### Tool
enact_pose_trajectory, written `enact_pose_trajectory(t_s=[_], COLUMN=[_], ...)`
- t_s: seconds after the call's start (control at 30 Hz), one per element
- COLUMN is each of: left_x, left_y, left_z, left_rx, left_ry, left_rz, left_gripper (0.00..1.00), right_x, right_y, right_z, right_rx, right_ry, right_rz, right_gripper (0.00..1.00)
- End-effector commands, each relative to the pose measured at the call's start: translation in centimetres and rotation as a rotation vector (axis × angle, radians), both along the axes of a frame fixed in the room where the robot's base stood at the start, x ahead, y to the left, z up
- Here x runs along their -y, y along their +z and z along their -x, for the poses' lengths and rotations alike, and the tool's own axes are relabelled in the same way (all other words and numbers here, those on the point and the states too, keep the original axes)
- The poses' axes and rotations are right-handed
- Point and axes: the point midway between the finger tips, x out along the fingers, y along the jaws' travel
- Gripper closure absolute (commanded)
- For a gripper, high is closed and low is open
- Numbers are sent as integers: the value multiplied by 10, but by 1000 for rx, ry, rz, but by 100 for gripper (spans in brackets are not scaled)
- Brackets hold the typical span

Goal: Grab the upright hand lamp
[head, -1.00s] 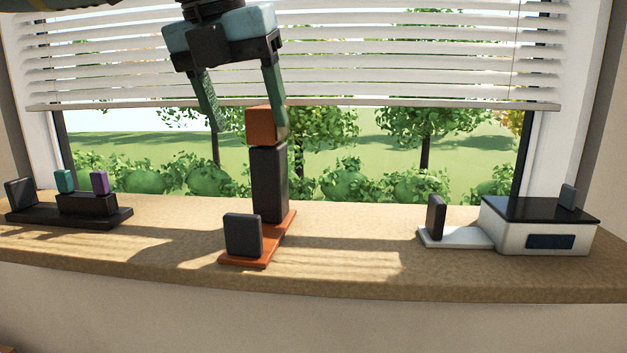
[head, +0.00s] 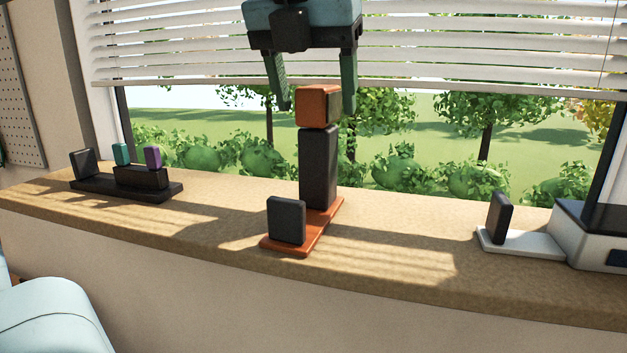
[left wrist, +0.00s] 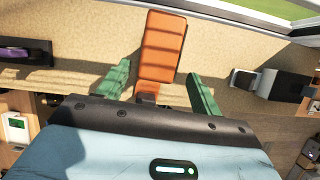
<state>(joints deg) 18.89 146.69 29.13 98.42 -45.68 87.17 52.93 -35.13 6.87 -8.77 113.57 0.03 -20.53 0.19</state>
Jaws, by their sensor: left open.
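The hand lamp (head: 318,168) stands upright on the windowsill, with a dark body and an orange head. Its foot meets an orange base (head: 322,228), which also carries a dark upright block (head: 286,220) at the front. My left gripper (head: 316,106) is open and points down from above. In the head view its fingers show on either side of the orange head, with nothing gripped. In the left wrist view a large orange surface (left wrist: 164,45), likely the lamp's head, shows between and beyond the green fingers (left wrist: 162,80). Finger depth relative to the lamp is unclear. My right gripper is out of view.
A black dock (head: 120,188) with teal and purple pieces stands on the sill (head: 400,235) at left. A white unit (head: 590,240) with a dark top and a white plate (head: 520,244) stands at right. Blinds (head: 420,45) hang behind my gripper.

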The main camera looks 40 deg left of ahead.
Motion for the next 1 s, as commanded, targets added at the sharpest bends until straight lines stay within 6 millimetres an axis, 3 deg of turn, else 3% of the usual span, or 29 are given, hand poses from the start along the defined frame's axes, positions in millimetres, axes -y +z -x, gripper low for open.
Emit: enact_pose_trajectory(t_s=[0.3, 0.63, 1.0], left_x=[-12, -13, -13], left_y=[-36, -42, -42], left_z=[-10, -12, -12], left_rx=[1, 1, 1], left_ry=[-1, 0, 0], left_rz=[0, 0, 0], left_gripper=[35, 36, 84], right_x=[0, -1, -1], right_y=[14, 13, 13], right_z=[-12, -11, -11], right_rx=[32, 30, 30], right_ry=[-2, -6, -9], right_rz=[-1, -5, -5], right_gripper=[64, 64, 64])
